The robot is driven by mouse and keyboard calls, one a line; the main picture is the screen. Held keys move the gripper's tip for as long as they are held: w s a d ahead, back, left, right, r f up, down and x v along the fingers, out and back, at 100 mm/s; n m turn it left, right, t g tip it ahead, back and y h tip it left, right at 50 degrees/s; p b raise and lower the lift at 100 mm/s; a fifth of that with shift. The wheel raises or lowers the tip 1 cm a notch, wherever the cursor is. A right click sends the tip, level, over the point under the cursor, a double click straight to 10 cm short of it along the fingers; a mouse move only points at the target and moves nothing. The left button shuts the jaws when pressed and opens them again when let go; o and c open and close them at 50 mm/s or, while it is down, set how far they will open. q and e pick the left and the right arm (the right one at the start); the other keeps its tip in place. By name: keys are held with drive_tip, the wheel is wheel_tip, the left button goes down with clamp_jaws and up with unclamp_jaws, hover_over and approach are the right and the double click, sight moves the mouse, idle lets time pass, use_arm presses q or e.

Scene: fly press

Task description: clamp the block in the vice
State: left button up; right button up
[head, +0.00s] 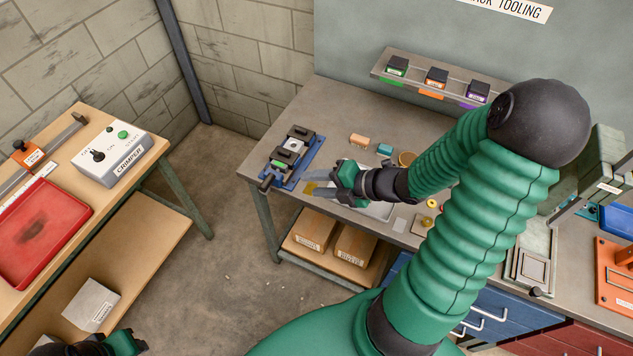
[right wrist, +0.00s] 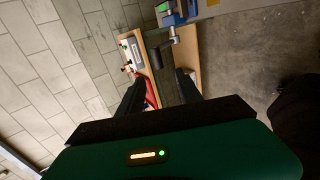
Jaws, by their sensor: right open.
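The blue vice (head: 304,172) stands at the left end of the grey bench, with two dark jaws. A dark handle (head: 266,181) is at the vice's near end. My right gripper (head: 316,188) is open and empty, just right of the vice, its fingers pointing left. In the right wrist view, the vice (right wrist: 172,18) and its handle (right wrist: 164,44) lie beyond the open fingers. My left gripper (head: 130,343) shows only partly at the bottom left.
An orange-tan block (head: 359,140), a teal block (head: 384,150) and small brass parts lie on the bench right of the vice. A crimper box (head: 116,158) and red tray (head: 38,232) are on the left table.

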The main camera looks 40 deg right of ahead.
sight(264, 188)
drive_tip(key=shift+f+m, duration=0.1)
drive_tip(key=shift+m, duration=0.2)
drive_tip(key=shift+c, duration=1.1)
drive_tip(key=shift+f+m, duration=0.2)
drive_tip(key=shift+m, duration=0.8)
drive_tip(key=shift+c, duration=1.2)
drive_tip(key=m, duration=0.4)
drive_tip(key=f+m+t+b, duration=0.1)
drive_tip(key=m, duration=0.3)
drive_tip(key=s+f+m+y+b, duration=0.1)
drive_tip(key=m, duration=0.3)
drive_tip(key=shift+a+f+m+t, duration=0.15)
drive_tip(key=shift+f+m+t, duration=0.05)
drive_tip(key=shift+m+t, duration=0.2)
clamp_jaws()
wheel_tip(264, 188, down, 4)
drive_tip(key=s+m+t+b, duration=0.2)
drive_tip(key=m, duration=1.9)
drive_tip(key=r+p+x, duration=0.1)
drive_tip(key=p+x, duration=0.2)
drive_tip(key=x, duration=1)
drive_tip(key=shift+w+r, duration=0.25)
